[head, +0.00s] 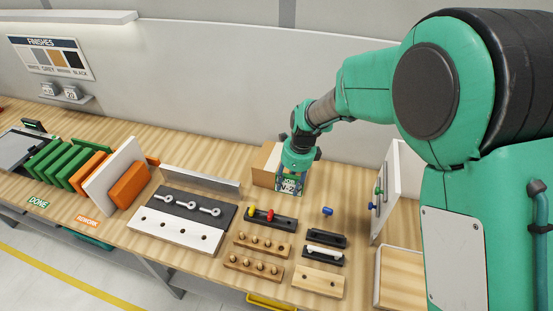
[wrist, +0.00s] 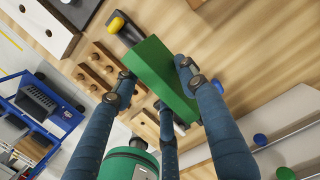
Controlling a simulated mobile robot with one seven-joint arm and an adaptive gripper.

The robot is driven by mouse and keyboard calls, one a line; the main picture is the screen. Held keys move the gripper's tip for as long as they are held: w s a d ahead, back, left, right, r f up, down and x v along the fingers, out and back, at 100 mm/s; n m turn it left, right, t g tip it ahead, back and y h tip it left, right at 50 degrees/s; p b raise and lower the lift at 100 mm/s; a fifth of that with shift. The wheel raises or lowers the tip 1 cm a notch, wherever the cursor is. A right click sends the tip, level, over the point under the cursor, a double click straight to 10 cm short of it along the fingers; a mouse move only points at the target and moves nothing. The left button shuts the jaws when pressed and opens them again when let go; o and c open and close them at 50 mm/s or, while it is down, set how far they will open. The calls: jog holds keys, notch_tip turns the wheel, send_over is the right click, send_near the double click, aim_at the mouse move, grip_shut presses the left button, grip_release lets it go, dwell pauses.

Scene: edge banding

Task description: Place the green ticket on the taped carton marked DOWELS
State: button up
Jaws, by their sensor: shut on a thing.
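My gripper (head: 297,162) is over the workbench, reaching down beside a brown carton. In the wrist view my gripper (wrist: 157,76) has its blue-grey fingers closed around a green block-shaped piece, the green ticket (wrist: 160,68). In the head view the green ticket (head: 290,184) shows below the gripper, with lettering that looks like "V-2". The brown carton (head: 264,163) stands at the back, partly hidden behind the gripper and ticket. I cannot read any DOWELS mark or see tape on it. I cannot tell whether ticket and carton touch.
A holder with yellow and red knobs (head: 270,219) and wooden peg racks (head: 262,243) lie in front. A blue knob (head: 327,211) is to the right. A white upright panel (head: 397,190) stands further right. Green and orange boards (head: 66,164) stand at left.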

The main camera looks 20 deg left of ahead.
jog(key=w+a, duration=0.2)
jog(key=w, duration=0.2)
jog(key=w+a+f, duration=0.1)
jog(key=w+a, duration=0.2)
jog(key=w, duration=0.2)
jog(key=w+a, duration=0.3)
jog(key=w, duration=0.1)
jog(key=shift+w+f+p, duration=0.3)
jog(key=shift+w, duration=0.05)
jog(key=shift+d, duration=0.1)
jog(key=shift+f, duration=1.75)
jog(key=shift+f, duration=0.1)
jog(key=o, duration=0.8)
jog(key=shift+o, duration=0.2)
notch_tip(320, 180, up, 12)
jog(key=d, duration=0.1)
jog(key=shift+d, duration=0.4)
